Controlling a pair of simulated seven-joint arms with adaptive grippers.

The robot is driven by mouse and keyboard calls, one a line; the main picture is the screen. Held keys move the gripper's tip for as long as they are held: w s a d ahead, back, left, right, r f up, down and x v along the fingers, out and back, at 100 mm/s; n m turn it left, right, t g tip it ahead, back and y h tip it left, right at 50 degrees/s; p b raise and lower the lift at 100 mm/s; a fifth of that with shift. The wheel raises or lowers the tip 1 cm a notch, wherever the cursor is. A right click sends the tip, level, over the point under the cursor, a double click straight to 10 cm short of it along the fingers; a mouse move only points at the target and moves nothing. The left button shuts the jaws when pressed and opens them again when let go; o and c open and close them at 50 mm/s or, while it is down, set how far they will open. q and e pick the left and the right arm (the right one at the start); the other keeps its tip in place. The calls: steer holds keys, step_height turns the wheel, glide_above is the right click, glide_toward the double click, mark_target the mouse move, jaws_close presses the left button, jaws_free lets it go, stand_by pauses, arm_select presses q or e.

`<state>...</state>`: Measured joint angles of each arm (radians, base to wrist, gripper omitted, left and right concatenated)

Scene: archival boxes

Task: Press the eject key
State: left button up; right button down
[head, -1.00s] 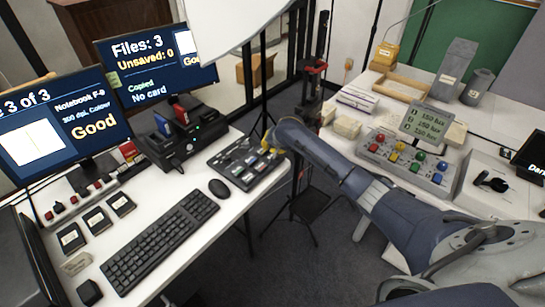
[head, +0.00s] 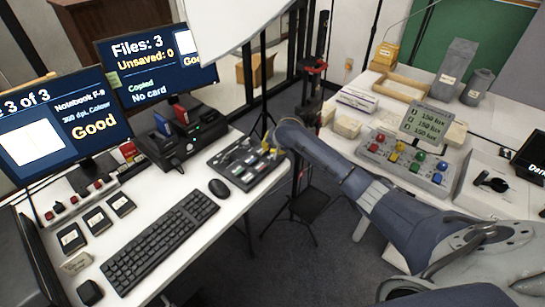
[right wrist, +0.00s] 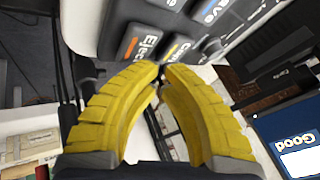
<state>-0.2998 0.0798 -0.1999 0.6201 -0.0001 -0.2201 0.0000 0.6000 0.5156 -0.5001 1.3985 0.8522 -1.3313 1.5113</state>
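The key panel (head: 250,162) lies on the left desk's right end, with several dark keys bearing coloured bars. In the right wrist view, the eject key (right wrist: 141,40) reads "Eject" and has an orange bar, beside a copy key (right wrist: 180,47) and a partly cut-off save key. My right gripper (right wrist: 160,76) has yellow fingers with tips together and nothing visible between them. Its tips show just below the eject key in that view; contact cannot be told. In the head view, this gripper is over the panel's far right corner, partly hidden by its arm. My left gripper is out of view.
A card reader (head: 190,142) with red and blue cards stands behind the panel, left of it. A mouse (head: 219,188) and keyboard (head: 160,240) lie nearer. Monitors (head: 157,75) read "Copied" and "No card". A button box (head: 408,165) is on the right table.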

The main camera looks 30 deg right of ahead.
steer(key=shift+f, duration=0.15)
stand_by(0.6)
steer(key=shift+f, duration=0.3)
steer(key=shift+f, duration=0.55)
stand_by(1.1)
steer(key=shift+r, duration=1)
steer(key=shift+r, duration=2.5)
